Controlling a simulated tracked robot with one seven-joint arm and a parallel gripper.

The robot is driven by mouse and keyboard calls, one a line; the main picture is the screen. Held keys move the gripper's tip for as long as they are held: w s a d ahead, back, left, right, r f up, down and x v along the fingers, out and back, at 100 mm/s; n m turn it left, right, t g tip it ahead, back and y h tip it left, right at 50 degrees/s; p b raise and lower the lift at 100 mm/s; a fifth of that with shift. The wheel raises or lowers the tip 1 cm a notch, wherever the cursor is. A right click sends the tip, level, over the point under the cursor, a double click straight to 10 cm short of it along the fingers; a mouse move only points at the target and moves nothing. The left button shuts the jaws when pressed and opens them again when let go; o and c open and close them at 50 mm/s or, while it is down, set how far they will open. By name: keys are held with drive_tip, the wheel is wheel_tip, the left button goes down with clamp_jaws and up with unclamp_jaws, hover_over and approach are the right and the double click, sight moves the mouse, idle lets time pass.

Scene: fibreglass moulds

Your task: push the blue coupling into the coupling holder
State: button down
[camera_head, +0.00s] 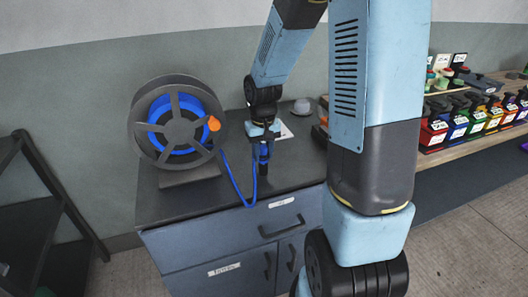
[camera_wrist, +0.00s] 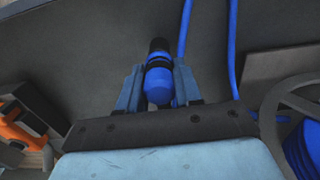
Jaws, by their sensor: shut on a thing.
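The blue coupling (camera_wrist: 158,84) is between the two fingers of my gripper (camera_wrist: 160,74), which is shut on it. In the head view, my gripper (camera_head: 263,142) points down over the dark cabinet top, with the coupling (camera_head: 264,153) under it. A short black cylindrical piece (camera_head: 262,169) shows below the coupling. In the wrist view, a black ribbed piece (camera_wrist: 160,47) sits in line with the coupling's far end. I cannot tell whether this piece is the coupling holder or part of the coupling, nor how deep anything is seated.
A reel (camera_head: 148,142) of blue hose stands left on the cabinet top (camera_head: 190,205). A loop of hose (camera_head: 236,190) hangs near the front edge. A small grey round object (camera_head: 302,106) and a white sheet (camera_head: 285,133) lie behind. Coloured items stand on the right bench (camera_head: 455,153).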

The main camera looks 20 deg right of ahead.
sight(263, 146)
drive_tip(key=shift+f, duration=0.35)
drive_tip(key=c, duration=0.7)
unclamp_jaws()
wheel_tip(263, 146, up, 14)
drive_tip(key=shift+f, duration=0.2)
idle(0.5)
drive_tip(key=s+r+t, duration=0.2)
drive_tip(key=s+r, duration=0.1)
drive_tip(key=s, duration=0.3)
drive_tip(key=s+r+t, duration=0.1)
drive_tip(key=s+r, duration=0.3)
drive_tip(key=s, duration=0.3)
drive_tip(key=s+r+t, duration=0.2)
drive_tip(key=s+r, duration=0.1)
drive_tip(key=s, duration=0.3)
drive_tip(key=shift+s+d+r+t, duration=0.2)
drive_tip(key=shift+s+r+t, duration=0.1)
drive_tip(key=shift+r, duration=0.1)
